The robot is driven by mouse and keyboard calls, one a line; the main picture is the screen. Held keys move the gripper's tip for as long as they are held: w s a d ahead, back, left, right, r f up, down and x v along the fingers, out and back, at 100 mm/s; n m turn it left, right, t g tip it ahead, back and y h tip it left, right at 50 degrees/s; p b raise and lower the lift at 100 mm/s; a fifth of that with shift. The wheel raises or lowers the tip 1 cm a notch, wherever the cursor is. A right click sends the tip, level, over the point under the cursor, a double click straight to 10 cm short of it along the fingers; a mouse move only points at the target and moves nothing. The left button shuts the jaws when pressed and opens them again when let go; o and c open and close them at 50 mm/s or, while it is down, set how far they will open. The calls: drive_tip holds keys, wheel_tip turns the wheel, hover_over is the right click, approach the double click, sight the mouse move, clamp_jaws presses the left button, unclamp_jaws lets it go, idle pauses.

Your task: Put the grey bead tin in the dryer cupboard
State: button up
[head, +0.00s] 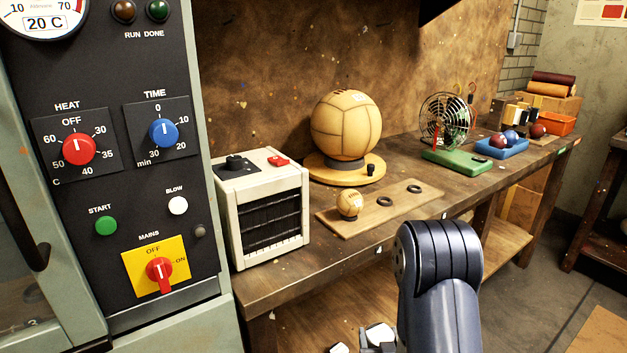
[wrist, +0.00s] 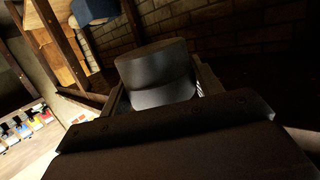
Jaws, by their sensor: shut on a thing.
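The grey bead tin (wrist: 157,75) is a dark grey cylinder in the wrist view, held between the fingers of my gripper (wrist: 160,92). The tin does not show clearly in the head view. There, only part of my gripper (head: 362,342) shows at the bottom edge, low in front of the bench. The dryer cupboard (head: 222,310) is pale green and fills the left of the head view. Its dark control panel (head: 120,85) has a red heat knob, a blue time knob and a red mains switch. A dark handle (head: 20,215) shows at far left; I cannot tell whether the door is open.
The wooden bench (head: 290,285) runs right from the cupboard. On it are a white heater (head: 262,208), a large ball (head: 346,125) on a stand, a small ball (head: 349,204) on a board, a fan (head: 446,120) and a blue tray (head: 502,148). Floor shows at right.

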sight(381, 339)
wheel_tip(381, 339, up, 16)
drive_tip(key=s+p, duration=0.1)
drive_tip(key=p, duration=1.9)
drive_tip(key=shift+s, duration=0.35)
drive_tip(key=shift+s+d, duration=0.1)
